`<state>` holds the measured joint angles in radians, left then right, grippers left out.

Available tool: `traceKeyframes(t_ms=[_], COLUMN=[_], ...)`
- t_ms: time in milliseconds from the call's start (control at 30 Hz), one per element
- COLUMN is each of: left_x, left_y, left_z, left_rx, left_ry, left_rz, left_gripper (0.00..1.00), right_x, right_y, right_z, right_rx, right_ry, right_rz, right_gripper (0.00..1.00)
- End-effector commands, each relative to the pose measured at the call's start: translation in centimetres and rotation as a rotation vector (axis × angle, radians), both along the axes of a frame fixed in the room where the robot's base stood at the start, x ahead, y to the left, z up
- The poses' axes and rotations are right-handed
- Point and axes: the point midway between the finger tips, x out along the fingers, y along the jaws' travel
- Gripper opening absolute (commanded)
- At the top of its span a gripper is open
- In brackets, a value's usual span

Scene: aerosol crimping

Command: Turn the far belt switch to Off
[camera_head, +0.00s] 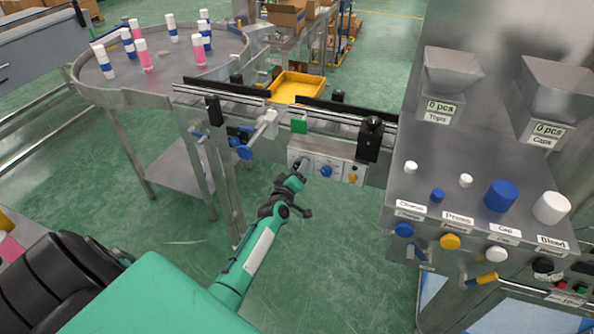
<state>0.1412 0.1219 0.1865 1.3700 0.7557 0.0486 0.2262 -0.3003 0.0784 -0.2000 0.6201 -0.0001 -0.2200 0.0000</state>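A grey switch panel (338,168) is mounted on the side of the conveyor, below its rails. A blue knob (326,171) sits near its middle and a yellow knob (353,174) near its right end. My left gripper (299,168) is at the panel's left end, close in front of it, and covers part of that end. Whether it touches a switch there, and whether its fingers are open or shut, is too small to tell. The panel's labels cannot be read. My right gripper is out of view.
A round steel table (110,98) with several pink and blue bottles stands at the back left. A yellow tray (297,86) lies behind the conveyor rails (240,104). A steel station with hoppers (452,75) and coloured knobs (450,241) stands right. Green floor (350,240) is open between.

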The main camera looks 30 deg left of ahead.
Motion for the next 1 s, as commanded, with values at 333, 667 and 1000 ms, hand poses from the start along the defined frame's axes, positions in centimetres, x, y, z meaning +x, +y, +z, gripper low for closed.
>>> traceKeyframes(t_ms=[333, 667, 1000], left_x=[-1.7, -7.8, -12.6], left_y=[-0.5, -1.9, -3.0], left_z=[-0.2, -0.2, -0.2], left_rx=[-0.001, -0.001, 0.001], left_ry=[0.001, 0.002, 0.001], left_rz=[-0.002, -0.001, 0.001], left_gripper=[0.54, 0.54, 0.54], right_x=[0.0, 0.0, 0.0], right_y=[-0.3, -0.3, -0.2], right_z=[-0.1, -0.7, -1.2], right_rx=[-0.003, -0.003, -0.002], right_ry=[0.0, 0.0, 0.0], right_rz=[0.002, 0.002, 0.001], right_gripper=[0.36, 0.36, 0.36])
